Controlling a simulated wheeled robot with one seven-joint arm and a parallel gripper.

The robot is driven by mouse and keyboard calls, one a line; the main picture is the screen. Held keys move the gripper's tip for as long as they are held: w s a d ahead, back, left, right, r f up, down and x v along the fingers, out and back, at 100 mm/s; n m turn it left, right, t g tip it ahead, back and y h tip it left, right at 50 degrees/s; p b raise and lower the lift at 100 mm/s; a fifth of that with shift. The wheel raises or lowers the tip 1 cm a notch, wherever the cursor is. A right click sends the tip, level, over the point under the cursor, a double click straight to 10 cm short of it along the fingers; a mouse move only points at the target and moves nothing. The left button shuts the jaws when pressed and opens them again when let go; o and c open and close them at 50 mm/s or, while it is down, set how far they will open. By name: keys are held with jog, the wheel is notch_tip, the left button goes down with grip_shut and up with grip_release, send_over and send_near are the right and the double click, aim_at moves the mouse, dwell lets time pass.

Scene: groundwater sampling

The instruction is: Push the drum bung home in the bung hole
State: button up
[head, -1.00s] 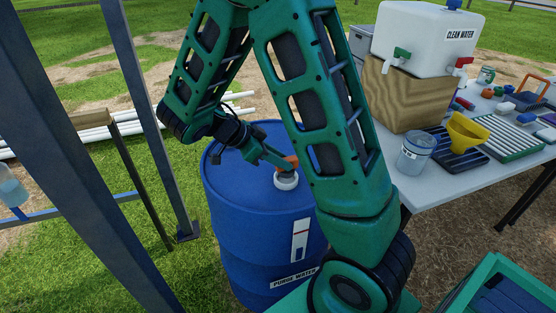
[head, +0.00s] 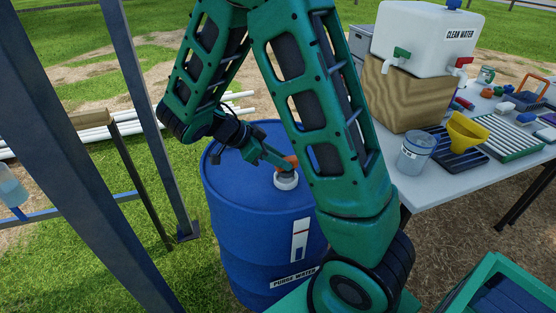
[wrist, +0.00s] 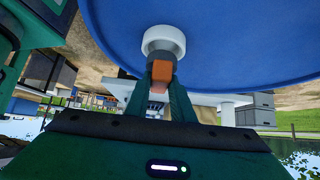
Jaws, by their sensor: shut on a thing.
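The blue drum (head: 240,200), labelled PURGE WATER, stands upright in the head view. A white collar (head: 286,181) rings the bung hole on its top; it also shows in the wrist view (wrist: 164,37). My gripper (head: 281,163) is shut on the orange drum bung (head: 292,160). In the wrist view the bung (wrist: 162,71) sits between both fingertips of my gripper (wrist: 163,84), its darker end at the collar's opening. The bung is at the collar and its orange part stands out of it. How deep its end sits inside is hidden.
Dark metal posts (head: 150,110) stand left of the drum. Grass lies between.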

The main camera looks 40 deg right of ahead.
jog(key=shift+f, duration=1.5)
jog(key=o, duration=1)
jog(key=shift+r, duration=0.1)
jog(key=v, duration=1)
jog(key=shift+w+a+r, duration=0.15)
jog(key=shift+a, duration=0.15)
